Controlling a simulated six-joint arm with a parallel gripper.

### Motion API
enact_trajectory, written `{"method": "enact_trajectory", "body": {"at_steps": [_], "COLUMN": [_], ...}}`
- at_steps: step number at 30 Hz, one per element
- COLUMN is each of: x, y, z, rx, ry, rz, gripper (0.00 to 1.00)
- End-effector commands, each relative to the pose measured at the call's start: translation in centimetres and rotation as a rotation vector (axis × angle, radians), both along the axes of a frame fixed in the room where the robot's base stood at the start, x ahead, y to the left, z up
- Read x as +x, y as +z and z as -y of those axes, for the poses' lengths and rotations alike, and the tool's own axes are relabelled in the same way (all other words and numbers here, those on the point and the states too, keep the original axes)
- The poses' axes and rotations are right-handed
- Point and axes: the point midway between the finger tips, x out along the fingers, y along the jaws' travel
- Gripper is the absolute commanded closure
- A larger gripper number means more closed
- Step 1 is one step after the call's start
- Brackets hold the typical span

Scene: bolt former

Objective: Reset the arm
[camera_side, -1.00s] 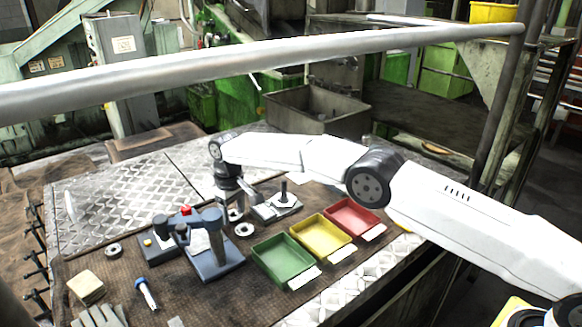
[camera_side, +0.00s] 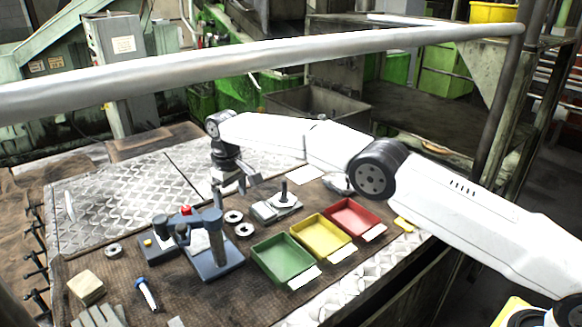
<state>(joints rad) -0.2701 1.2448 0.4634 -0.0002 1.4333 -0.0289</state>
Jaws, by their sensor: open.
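My gripper (camera_side: 232,187) hangs from the end of my white arm, above the back part of the brown work mat. It is open, with nothing seen between its fingers. It is raised behind the two metal rings (camera_side: 238,223) and apart from them. A grey fixture with an upright dark pin (camera_side: 278,204) stands on the mat to the right of my gripper. The blue-grey press (camera_side: 212,245) stands in front of my gripper, to its left.
Green (camera_side: 282,258), yellow (camera_side: 321,236) and red (camera_side: 352,217) trays stand in a row on the right. A ring (camera_side: 113,250), a blue-capped tool (camera_side: 146,293), a wooden block (camera_side: 86,287) and gloves (camera_side: 98,316) lie at left. A rail (camera_side: 270,62) crosses the view's upper part.

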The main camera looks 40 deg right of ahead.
Motion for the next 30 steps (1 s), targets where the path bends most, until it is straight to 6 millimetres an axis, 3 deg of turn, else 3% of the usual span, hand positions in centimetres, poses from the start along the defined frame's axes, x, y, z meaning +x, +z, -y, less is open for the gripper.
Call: {"method": "enact_trajectory", "body": {"at_steps": [9, 20, 30], "x": [0.0, -0.1, -1.0], "y": [2.7, 2.9, 3.1], "z": [0.0, 0.4, 3.0], "rx": [0.000, 0.001, 0.008], "ry": [0.000, -0.005, -0.037], "rz": [0.001, 0.001, 0.009], "gripper": [0.00, 0.00, 0.00]}}
